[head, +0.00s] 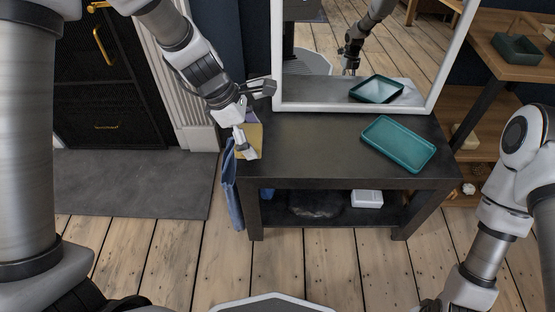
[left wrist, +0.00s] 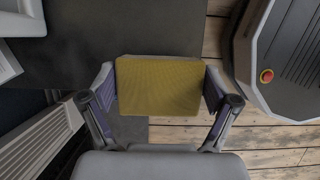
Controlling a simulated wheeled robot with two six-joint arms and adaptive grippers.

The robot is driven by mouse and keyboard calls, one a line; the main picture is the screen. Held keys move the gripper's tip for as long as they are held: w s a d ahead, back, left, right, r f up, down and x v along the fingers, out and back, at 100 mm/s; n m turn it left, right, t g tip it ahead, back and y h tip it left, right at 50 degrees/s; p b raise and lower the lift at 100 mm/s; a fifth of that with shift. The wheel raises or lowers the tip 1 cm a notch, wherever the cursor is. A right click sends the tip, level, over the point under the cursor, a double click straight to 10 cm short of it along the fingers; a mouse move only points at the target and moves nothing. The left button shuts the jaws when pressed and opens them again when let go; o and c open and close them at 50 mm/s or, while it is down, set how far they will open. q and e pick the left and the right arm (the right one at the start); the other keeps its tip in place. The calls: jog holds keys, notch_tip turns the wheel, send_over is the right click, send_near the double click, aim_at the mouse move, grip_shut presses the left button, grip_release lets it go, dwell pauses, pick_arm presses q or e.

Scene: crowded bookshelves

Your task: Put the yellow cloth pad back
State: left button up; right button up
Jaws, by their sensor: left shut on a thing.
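The yellow cloth pad (head: 256,138) is at the left end of the dark table (head: 320,150) in the head view. My left gripper (head: 257,122) reaches down over that end with its fingers spread on either side of the pad and shut on it. In the left wrist view the pad (left wrist: 160,86) shows as a flat yellow rectangle between the two fingers (left wrist: 160,88). I cannot tell whether the pad touches the tabletop. My right arm comes in at the lower right of the head view, but its gripper is out of frame.
A teal tray (head: 398,143) lies on the table's right side. A white-framed mirror (head: 362,108) stands at the back and reflects the tray and an arm. A blue cloth (head: 232,188) hangs at the table's left end. A white box (head: 367,198) sits on the lower shelf. The middle tabletop is clear.

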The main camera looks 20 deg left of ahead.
pick_arm(q)
jog(key=b, duration=0.1)
send_over(283, 153)
jog(key=a, duration=0.2)
jog(key=shift+s+d+f, duration=0.1)
jog(key=shift+s+f, duration=0.2)
jog(key=shift+s, duration=0.1)
jog(key=b+x, duration=0.3)
jog(key=b, duration=0.1)
jog(key=shift+a+f, duration=0.25)
jog(key=shift+f, duration=0.25)
jog(key=shift+r+p, duration=0.25)
jog(key=shift+p, duration=0.05)
jog(key=shift+f, duration=0.15)
jog(key=o, duration=0.9)
jog(key=shift+c, duration=0.2)
pick_arm(e)
notch_tip(283, 153, down, 6)
jog(key=shift+r, duration=0.2)
